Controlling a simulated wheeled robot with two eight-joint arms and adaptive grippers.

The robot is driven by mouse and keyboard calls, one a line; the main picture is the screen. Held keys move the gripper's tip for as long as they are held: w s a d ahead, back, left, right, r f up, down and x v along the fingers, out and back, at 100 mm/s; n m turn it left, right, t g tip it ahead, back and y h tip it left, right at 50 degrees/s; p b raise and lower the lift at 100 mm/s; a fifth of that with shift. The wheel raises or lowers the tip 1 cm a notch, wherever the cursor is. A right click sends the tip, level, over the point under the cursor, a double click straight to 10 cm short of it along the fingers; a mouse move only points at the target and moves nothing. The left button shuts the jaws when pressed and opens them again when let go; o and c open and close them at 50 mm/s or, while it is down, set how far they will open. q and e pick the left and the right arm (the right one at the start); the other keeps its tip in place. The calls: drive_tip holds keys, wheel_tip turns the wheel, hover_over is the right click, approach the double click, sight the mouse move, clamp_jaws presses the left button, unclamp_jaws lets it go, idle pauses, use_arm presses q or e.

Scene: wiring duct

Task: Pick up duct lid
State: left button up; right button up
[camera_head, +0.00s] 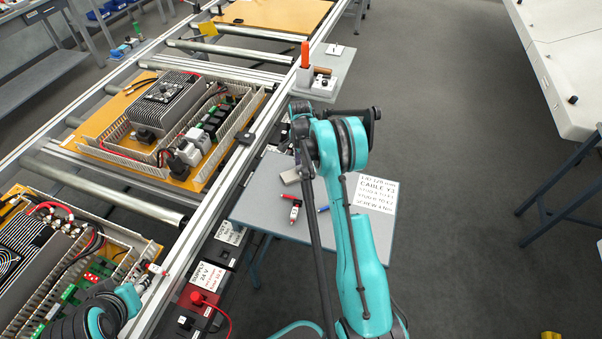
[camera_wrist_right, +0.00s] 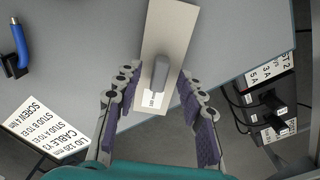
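The duct lid appears to be the pale beige strip (camera_wrist_right: 171,28) with a grey raised grip (camera_wrist_right: 160,73) and a small white label, lying on the grey side table in the right wrist view. In the head view a pale piece (camera_head: 291,176), seemingly the lid, shows beside my right arm, partly hidden. My right gripper (camera_wrist_right: 160,100) is open, its purple-padded fingers on either side of the strip's near end with gaps visible. In the head view the right fingers are hidden by the wrist. My left gripper (camera_head: 144,284) is at the lower left beside the near duct panel; its fingers are unclear.
The side table (camera_head: 262,211) also holds an instruction card (camera_head: 375,194), a blue pen-like tool (camera_head: 323,209) and a red-white tool (camera_head: 295,208). Supply boxes (camera_head: 207,276) stand beside it. The conveyor rail (camera_head: 222,196) and wired panels lie left. Open floor is right.

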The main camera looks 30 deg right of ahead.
drive_tip(key=shift+r, duration=0.15)
clamp_jaws()
